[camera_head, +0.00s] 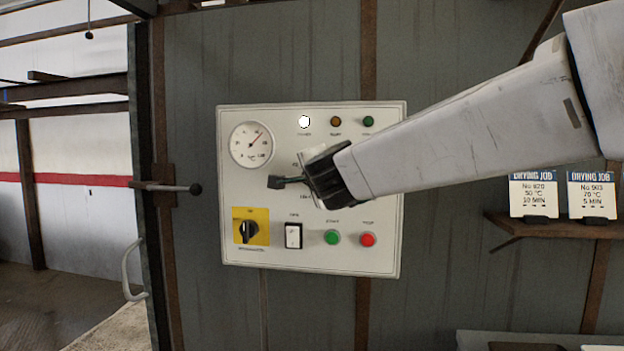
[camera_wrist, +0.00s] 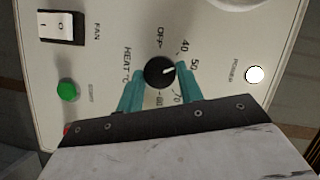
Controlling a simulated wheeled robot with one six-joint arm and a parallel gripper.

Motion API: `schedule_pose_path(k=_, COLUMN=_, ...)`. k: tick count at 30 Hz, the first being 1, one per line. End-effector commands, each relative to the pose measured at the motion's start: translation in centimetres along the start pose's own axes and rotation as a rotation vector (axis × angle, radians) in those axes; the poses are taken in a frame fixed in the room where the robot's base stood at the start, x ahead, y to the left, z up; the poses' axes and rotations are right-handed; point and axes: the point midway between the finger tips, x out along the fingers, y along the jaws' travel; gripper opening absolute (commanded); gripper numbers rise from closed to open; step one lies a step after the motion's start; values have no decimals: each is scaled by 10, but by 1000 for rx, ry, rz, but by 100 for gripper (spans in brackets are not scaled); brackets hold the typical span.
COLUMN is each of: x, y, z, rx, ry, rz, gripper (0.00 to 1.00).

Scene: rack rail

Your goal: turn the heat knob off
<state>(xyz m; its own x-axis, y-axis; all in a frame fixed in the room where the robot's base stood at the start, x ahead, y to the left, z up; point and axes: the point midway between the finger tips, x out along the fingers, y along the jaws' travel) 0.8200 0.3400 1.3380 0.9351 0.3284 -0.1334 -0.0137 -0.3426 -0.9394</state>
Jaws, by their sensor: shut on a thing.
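The heat knob (camera_wrist: 160,72) is a round black dial with a white pointer line on the panel. In the wrist view its pointer aims near the 50 mark, away from the OFF label (camera_wrist: 160,38). My gripper (camera_wrist: 160,80) has its teal fingers shut on the knob, one on each side. The 60 mark seems hidden behind a finger.
The panel also bears a dial gauge (camera_head: 251,145), a white lit power lamp (camera_head: 304,121), a yellow-backed rotary switch (camera_head: 250,231), a white fan rocker (camera_head: 293,236), a green button (camera_head: 332,237) and a red button (camera_head: 367,239). Drying job cards (camera_head: 534,194) stand on a shelf at right.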

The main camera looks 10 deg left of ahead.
Motion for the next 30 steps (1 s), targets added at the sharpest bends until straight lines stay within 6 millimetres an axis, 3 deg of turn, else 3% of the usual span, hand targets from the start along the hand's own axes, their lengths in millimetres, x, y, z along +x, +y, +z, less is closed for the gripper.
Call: schedule_pose_path(k=30, x=2, y=-8, z=5, rx=-845, ry=1, rz=348, gripper=14)
